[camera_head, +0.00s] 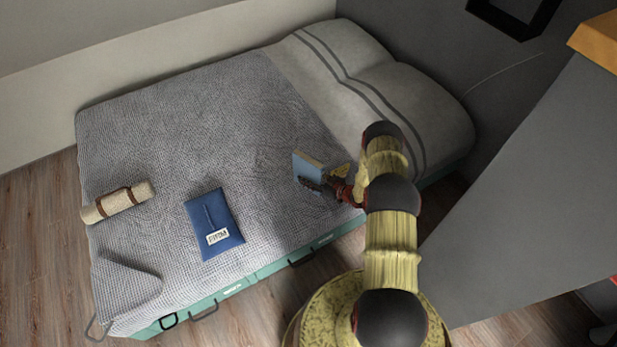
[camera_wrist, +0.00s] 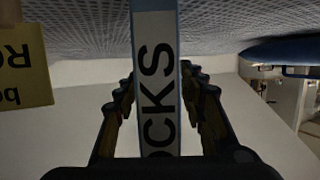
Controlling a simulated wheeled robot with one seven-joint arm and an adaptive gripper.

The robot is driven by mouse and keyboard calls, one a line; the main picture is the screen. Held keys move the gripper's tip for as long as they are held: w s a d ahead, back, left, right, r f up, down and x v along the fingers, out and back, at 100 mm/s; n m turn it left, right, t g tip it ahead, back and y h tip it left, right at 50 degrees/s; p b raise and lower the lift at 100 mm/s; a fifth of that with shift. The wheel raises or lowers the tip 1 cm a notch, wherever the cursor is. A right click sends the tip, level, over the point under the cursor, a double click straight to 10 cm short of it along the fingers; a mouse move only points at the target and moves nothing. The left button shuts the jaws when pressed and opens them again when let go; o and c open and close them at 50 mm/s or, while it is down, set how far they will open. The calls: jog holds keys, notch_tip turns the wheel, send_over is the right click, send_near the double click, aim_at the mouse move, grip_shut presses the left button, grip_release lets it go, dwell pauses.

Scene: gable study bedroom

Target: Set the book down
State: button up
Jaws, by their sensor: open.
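The book (camera_head: 308,167) has a light blue cover and stands on edge at the bed's quilted cover, near the pillows. In the wrist view its spine (camera_wrist: 157,75) carries a white label with large black letters reading "OCKS". My gripper (camera_head: 315,187) is open, with one finger on each side of the spine. The wrist view shows gaps between the spine and the fingers (camera_wrist: 160,95). The book's lower edge is partly hidden by my gripper, so I cannot tell exactly how it rests.
A yellow lettered object (camera_wrist: 25,70) is close beside the book; it also shows behind my gripper (camera_head: 341,170). A blue pouch (camera_head: 213,220) and a rolled beige mat (camera_head: 118,201) lie on the bed (camera_head: 190,130). Pillows (camera_head: 405,90) are at the right. The bed's middle is clear.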

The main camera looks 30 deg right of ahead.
aim_at(322, 182)
jog(key=shift+r, duration=0.2)
jog(key=p+v, duration=0.3)
jog(key=v, duration=0.8)
jog(key=shift+s+d+r, duration=0.2)
jog(key=shift+s+d, duration=0.05)
jog(key=shift+s, duration=0.2)
